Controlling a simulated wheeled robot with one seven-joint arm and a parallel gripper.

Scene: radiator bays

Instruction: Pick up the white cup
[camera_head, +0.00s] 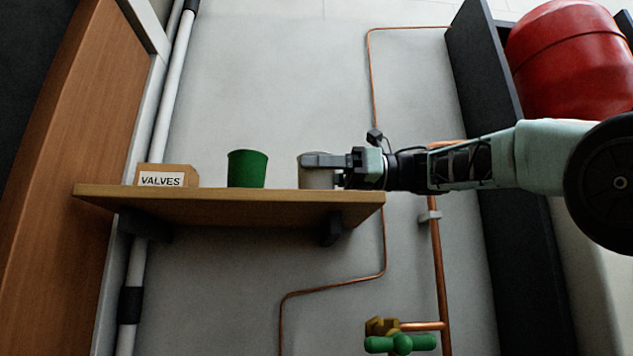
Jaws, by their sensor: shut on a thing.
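The white cup (316,180) is at the right part of the wooden shelf (235,206), close to its right end. My gripper (318,161) reaches in from the right and is shut on the cup near its top. The gripper hides part of the cup's upper side. The cup looks upright, and its base is at the level of the shelf top; I cannot tell whether it touches the shelf.
A green cup (247,169) stands left of the white cup, with a gap between. A box labelled VALVES (163,178) sits at the shelf's left. Copper pipes (437,260) and a green-handled valve (400,343) are below right. A red tank (572,55) is upper right.

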